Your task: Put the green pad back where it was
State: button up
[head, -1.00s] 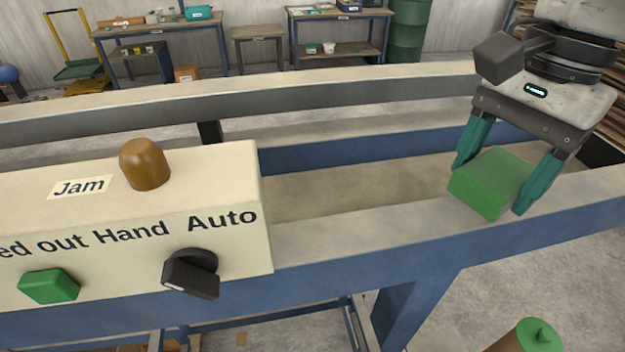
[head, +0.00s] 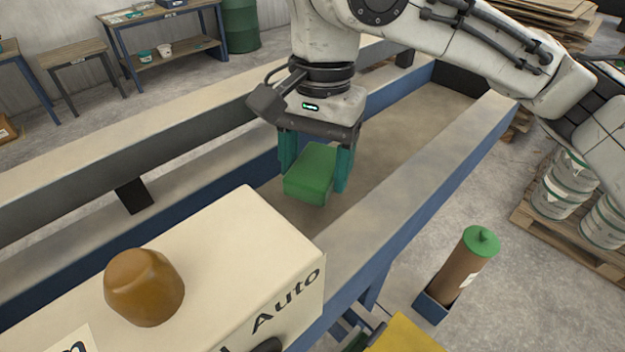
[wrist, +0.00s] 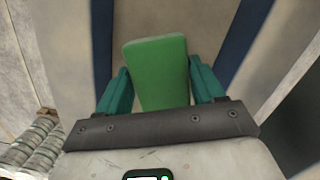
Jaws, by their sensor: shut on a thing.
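The green pad (head: 312,172) is a block held between the teal fingers of my gripper (head: 316,168). In the head view it hangs over the sunken channel of the conveyor frame, beyond the cream control box. I cannot tell how high it is above the channel floor. In the wrist view the green pad (wrist: 158,72) stands out between both fingers of my gripper (wrist: 160,90), which press on its sides. The fingers partly hide its sides.
The cream control box (head: 215,270) with an amber lamp (head: 144,287) stands at the lower left. The blue-edged rail (head: 420,190) runs along the right of the channel. A brown cylinder with a green cap (head: 458,270) stands beyond that rail. The channel floor (head: 405,135) behind the gripper looks clear.

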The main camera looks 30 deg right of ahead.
aim_at(316, 183)
jog(key=shift+f, duration=1.8)
jog(key=o, duration=0.9)
jog(key=shift+f, duration=0.1)
jog(key=shift+o, duration=0.2)
jog(key=r, duration=0.4)
jog(key=d+r, duration=0.1)
jog(key=r, duration=0.7)
jog(key=shift+w+d+r, duration=0.1)
jog(key=shift+w+d, duration=0.05)
jog(key=shift+w, duration=0.2)
